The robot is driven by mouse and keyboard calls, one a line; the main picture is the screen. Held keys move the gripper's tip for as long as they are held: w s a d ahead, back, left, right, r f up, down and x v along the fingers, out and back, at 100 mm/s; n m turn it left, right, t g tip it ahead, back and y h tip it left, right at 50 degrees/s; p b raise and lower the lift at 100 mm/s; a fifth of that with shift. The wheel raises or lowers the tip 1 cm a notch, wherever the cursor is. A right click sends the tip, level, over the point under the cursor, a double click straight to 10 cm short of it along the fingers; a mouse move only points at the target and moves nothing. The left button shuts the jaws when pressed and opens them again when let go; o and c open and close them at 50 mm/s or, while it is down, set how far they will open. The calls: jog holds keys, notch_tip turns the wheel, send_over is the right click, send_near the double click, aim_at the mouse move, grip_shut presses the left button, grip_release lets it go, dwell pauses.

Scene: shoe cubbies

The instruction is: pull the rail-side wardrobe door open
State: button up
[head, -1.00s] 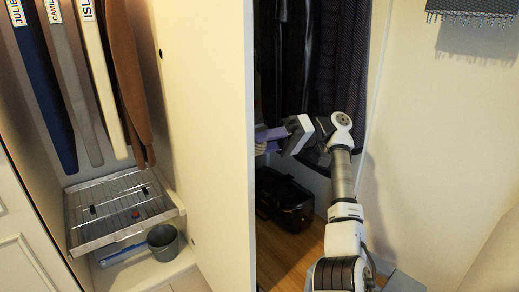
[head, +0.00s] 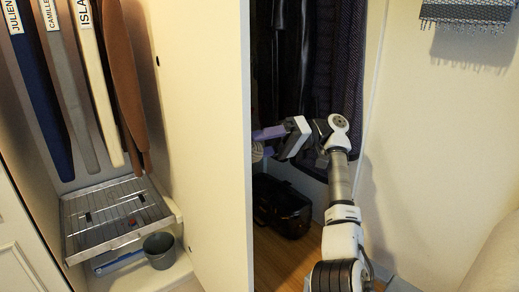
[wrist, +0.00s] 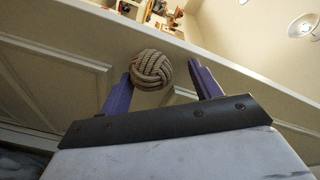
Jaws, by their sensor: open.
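The rope-knot knob (wrist: 151,70) sits on a pale panelled door (wrist: 48,72) in the wrist view. My gripper (wrist: 160,88) is open around the knob. Its left purple finger is close against or touching the knob; a gap separates the right finger from it. In the head view my gripper (head: 265,142) reaches left, beside the edge of a tall cream panel (head: 205,140); the knob is barely visible there, a pale shape by the fingertips. I cannot tell from the head view whether this panel is the door or a divider. Dark clothes hang behind my gripper.
A black bag (head: 283,205) stands on the wooden floor below my gripper. Left of the panel are hanging name-labelled boards, a wire tray (head: 115,215) and a grey pot (head: 160,251). A plain wall (head: 435,150) rises on the right.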

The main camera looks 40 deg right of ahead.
notch_tip(320, 180, up, 19)
jog(key=p, duration=0.6)
jog(key=shift+p, duration=0.4)
jog(key=shift+s+f, duration=0.1)
